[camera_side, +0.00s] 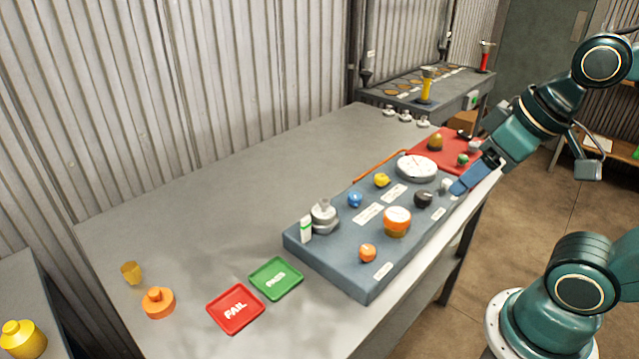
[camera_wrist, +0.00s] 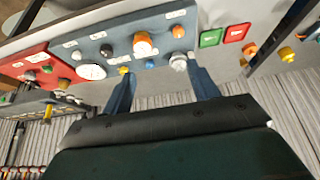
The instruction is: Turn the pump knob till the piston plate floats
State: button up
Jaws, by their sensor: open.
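A blue-grey panel (camera_side: 340,262) lies on the bench. It carries a large orange knob with a white top (camera_side: 397,220), a small orange knob (camera_side: 368,253), a black knob (camera_side: 423,198), a blue knob (camera_side: 354,199) and a yellow knob (camera_side: 381,180). The labels are too small to read, so I cannot tell which is the pump knob. A silver stacked piece (camera_side: 323,216), perhaps the piston plate, stands at the panel's left end; I cannot tell if it floats. My gripper (camera_side: 459,187) is open and empty at the panel's right edge; its spread fingers also show in the wrist view (camera_wrist: 160,68).
A white dial gauge (camera_side: 416,166) sits at the panel's far end, beside a red panel (camera_side: 433,150) with knobs. Red FAIL (camera_side: 221,312) and green PASS (camera_side: 268,286) trays and an orange weight (camera_side: 158,303) lie front left. The bench's back left is clear.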

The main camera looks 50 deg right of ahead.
jog(key=m+g, duration=0.6)
send_over(424, 194)
notch_tip(424, 194, down, 6)
jog(key=shift+f, duration=0.1)
jog(key=shift+n, duration=0.3)
jog(key=shift+f, duration=6.8)
jog(key=shift+c, duration=0.2)
jog(key=c, duration=0.9)
